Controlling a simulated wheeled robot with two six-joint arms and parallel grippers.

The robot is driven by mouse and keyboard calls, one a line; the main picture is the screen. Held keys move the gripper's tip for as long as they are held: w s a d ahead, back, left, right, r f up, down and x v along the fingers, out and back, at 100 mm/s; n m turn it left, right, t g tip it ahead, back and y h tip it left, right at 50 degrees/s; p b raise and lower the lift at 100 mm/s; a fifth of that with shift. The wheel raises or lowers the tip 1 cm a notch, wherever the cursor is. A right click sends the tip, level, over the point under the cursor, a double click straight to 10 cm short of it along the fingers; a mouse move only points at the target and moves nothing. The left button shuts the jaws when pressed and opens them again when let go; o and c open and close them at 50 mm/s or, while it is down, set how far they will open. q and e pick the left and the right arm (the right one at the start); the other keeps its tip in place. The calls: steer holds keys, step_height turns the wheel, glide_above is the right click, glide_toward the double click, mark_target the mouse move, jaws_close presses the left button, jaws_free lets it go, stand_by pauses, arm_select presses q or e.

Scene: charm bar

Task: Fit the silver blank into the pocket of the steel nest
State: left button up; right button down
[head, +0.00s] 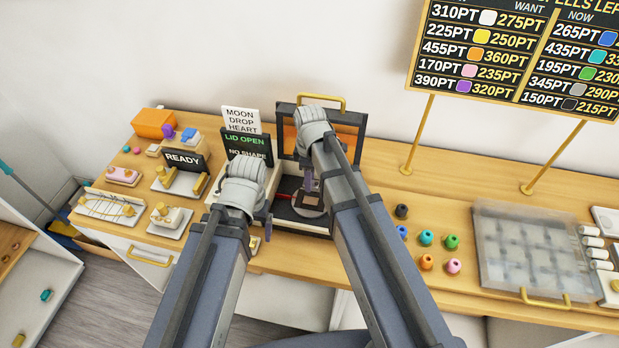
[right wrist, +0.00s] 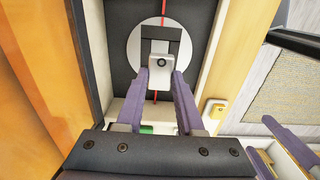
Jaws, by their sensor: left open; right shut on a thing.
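The silver blank (right wrist: 158,76) is a small rounded grey plate with a dark hole near one end. My right gripper (right wrist: 160,88) is shut on it, one purple finger on each side. The steel nest (right wrist: 184,48) is a pale round disc with a dark pocket in its middle. The blank overlaps the pocket's near part in the right wrist view; I cannot tell whether it touches the nest. In the head view my right gripper (head: 309,186) is over the nest (head: 310,211), and the blank is not clear. My left gripper (head: 262,226) is open beside the machine's front left.
The nest sits in a dark-bedded machine with its brass-handled lid (head: 345,122) raised behind. A screen (head: 247,147) reads "LID OPEN" and "NO SHAPE". Fixtures crowd the left counter, including a "READY" sign (head: 184,160). Several coloured beads (head: 426,238) and a clear-lidded case (head: 530,247) lie right.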

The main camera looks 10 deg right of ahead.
mark_target(310, 201)
steer(key=shift+w+f, duration=0.15)
steer(key=shift+f, duration=0.2)
arm_select(q)
step_height(310, 201, down, 6)
steer(key=b, duration=0.5)
steer(key=shift+w+b, duration=0.1)
steer(key=shift+b, duration=0.3)
arm_select(e)
step_height(310, 201, down, 5)
steer(key=shift+f, duration=0.15)
arm_select(q)
steer(key=shift+f+b, duration=0.75)
steer(key=shift+b, duration=0.05)
arm_select(e)
steer(key=shift+f, duration=0.8)
arm_select(q)
steer(key=shift+r, duration=0.15)
arm_select(e)
steer(key=shift+r, duration=0.2)
